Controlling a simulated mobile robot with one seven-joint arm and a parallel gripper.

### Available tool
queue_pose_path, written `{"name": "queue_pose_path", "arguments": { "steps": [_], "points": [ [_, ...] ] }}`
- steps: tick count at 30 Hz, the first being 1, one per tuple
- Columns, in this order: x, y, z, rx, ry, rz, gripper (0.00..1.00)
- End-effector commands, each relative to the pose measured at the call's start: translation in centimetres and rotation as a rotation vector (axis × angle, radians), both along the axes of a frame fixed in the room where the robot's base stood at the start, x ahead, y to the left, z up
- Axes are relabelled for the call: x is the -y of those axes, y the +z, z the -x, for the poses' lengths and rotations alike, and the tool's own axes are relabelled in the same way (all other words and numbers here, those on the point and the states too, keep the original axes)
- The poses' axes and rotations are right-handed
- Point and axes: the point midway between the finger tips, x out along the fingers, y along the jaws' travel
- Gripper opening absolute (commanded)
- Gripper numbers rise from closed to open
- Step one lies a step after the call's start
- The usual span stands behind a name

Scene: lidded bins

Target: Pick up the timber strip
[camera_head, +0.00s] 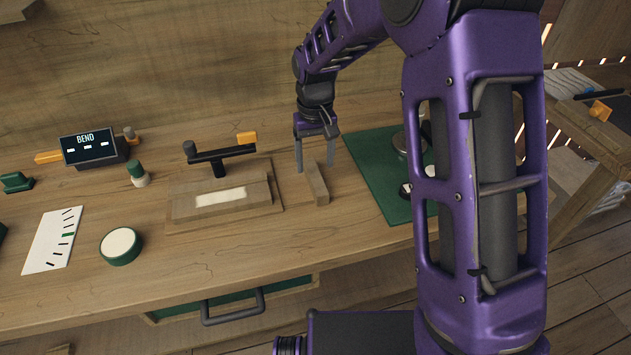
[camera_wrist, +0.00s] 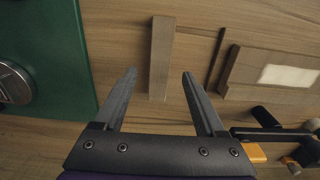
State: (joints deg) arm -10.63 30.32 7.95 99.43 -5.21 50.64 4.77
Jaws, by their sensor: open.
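The timber strip (camera_head: 317,186) is a narrow light-brown wooden bar lying on the workbench, between the wooden bending jig and the green mat. My gripper (camera_head: 315,167) is above its far end, with its fingers pointing down, open and empty. In the wrist view the strip (camera_wrist: 161,58) reaches from near the top edge to between the two fingertips of my gripper (camera_wrist: 159,73). The fingers stand apart on either side of its near end, with a gap on both sides. Whether the fingertips are level with the strip is hard to tell.
The wooden jig (camera_head: 222,200) with a black lever stands left of the strip. The green mat (camera_head: 371,165), with round metal items on it, lies to the right. A display box marked BEND (camera_head: 92,148), a green-rimmed round pad (camera_head: 120,246) and a marked card (camera_head: 53,240) are farther left.

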Motion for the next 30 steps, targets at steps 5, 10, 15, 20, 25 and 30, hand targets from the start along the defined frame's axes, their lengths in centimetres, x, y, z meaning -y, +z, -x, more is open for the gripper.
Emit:
{"name": "queue_pose_path", "arguments": {
  "steps": [5,10,15,20,25,30],
  "points": [
    [0.1,-1.4,0.1,-0.002,0.000,0.001,0.72],
    [0.1,-4.0,0.3,-0.003,-0.001,0.000,0.72],
    [0.1,-5.3,0.2,0.000,-0.001,-0.001,0.72],
    [0.1,-5.2,0.2,0.001,-0.001,0.000,0.72],
    [0.1,-5.2,0.2,0.001,0.000,0.000,0.42],
    [0.1,-5.2,0.2,0.001,0.000,0.000,0.11]
  ]
}}
